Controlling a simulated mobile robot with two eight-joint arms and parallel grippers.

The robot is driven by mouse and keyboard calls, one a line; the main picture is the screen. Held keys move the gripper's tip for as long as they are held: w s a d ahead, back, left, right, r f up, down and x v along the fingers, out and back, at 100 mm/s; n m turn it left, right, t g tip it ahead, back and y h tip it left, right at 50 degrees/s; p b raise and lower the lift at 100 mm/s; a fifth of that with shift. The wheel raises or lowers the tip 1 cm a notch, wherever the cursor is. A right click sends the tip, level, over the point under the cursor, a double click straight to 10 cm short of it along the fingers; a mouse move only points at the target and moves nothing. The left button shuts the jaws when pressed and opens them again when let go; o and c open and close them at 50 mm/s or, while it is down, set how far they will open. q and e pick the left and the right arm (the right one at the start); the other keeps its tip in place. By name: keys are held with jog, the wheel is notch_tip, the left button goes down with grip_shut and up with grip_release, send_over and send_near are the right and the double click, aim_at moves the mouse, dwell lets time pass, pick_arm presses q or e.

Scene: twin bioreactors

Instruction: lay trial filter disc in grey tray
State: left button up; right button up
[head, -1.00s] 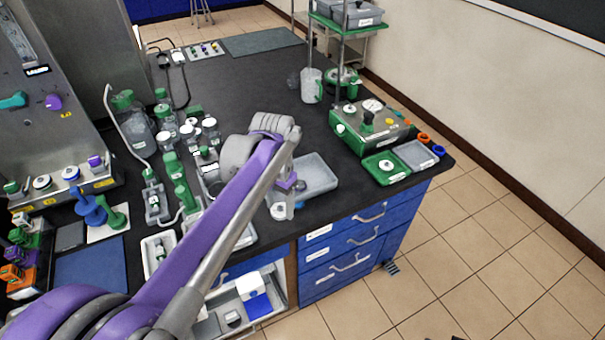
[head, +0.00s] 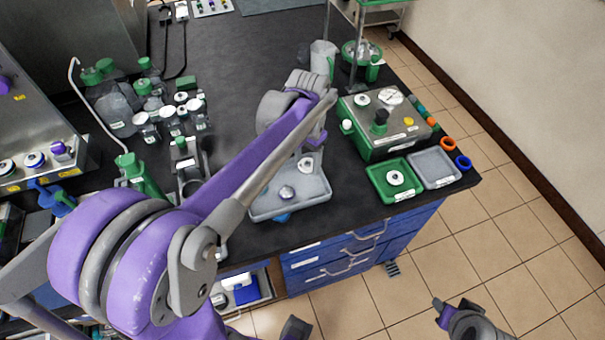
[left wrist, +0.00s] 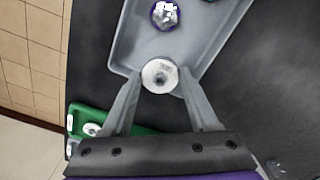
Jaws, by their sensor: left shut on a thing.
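My left gripper (left wrist: 158,100) is shut on a white filter disc (left wrist: 159,75), held at the near edge of a light grey tray (left wrist: 130,42) in the left wrist view. In the head view the disc (head: 305,165) shows below my left gripper (head: 315,143), over the far part of that tray (head: 262,211). I cannot tell whether the disc touches the tray. A second, smaller grey tray (head: 435,168) at the right looks empty. Part of what looks like my right gripper (head: 450,312) shows at the bottom right; its jaws are unclear.
A small capped item (head: 287,192) stands in the middle tray. A green tray (head: 376,182) holds another white disc (head: 395,178). A green and steel device (head: 385,130) stands behind it. Bottles (head: 145,120) crowd the left. The bench's front edge is close.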

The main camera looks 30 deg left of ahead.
aim_at(306, 182)
pick_arm(q)
notch_tip(306, 182, down, 2)
jog(key=shift+s+f, duration=0.15)
jog(key=shift+f, duration=2)
jog(key=shift+f, duration=0.1)
jog(key=o, duration=1.3)
